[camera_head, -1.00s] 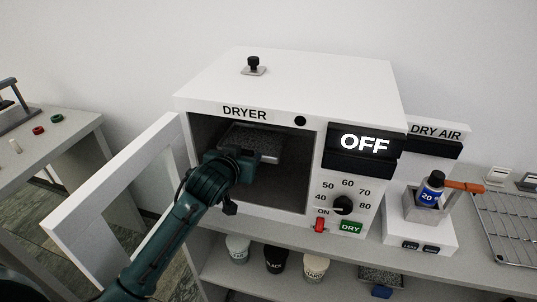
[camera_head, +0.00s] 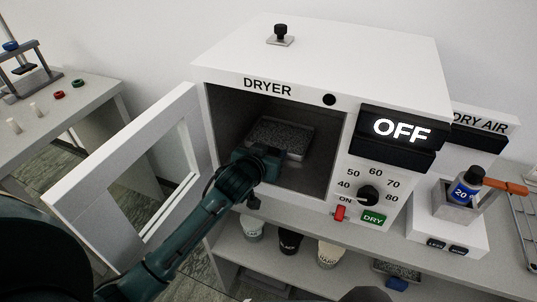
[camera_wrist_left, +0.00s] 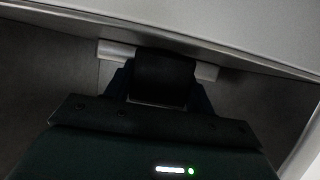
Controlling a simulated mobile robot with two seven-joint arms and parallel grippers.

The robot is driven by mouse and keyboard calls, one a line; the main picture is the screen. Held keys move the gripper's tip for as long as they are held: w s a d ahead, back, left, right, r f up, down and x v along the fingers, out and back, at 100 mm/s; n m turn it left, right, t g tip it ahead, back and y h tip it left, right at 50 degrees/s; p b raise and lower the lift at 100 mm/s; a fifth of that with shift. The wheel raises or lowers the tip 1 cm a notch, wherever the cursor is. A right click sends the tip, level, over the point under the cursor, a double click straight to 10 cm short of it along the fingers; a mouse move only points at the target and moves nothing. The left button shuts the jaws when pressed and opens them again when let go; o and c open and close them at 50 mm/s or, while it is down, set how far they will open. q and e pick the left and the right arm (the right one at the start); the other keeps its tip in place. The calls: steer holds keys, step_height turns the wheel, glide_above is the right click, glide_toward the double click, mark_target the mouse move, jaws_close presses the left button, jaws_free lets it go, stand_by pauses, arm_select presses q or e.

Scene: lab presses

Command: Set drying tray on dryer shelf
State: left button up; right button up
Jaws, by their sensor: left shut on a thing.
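The drying tray (camera_head: 282,133), a grey tray with speckled contents, is inside the dryer's chamber behind my left gripper. My left gripper (camera_head: 272,160) reaches in through the open front and is shut on the tray's near side. In the left wrist view, my left gripper (camera_wrist_left: 163,80) closes over the middle of a pale bar (camera_wrist_left: 207,72), likely the tray's handle. The white dryer (camera_head: 345,55) reads OFF. Its shelf is dim, and I cannot tell whether the tray touches it. My right gripper is out of view.
The dryer door (camera_head: 105,180) stands open at the left, beside my left arm. Several cups, including a black cup (camera_head: 290,242), stand on the lower shelf.

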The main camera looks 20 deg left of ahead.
arm_select(q)
steer(key=shift+s+r, duration=0.1)
steer(key=o, duration=0.9)
steer(key=shift+f, duration=0.2)
steer(key=shift+o, duration=1)
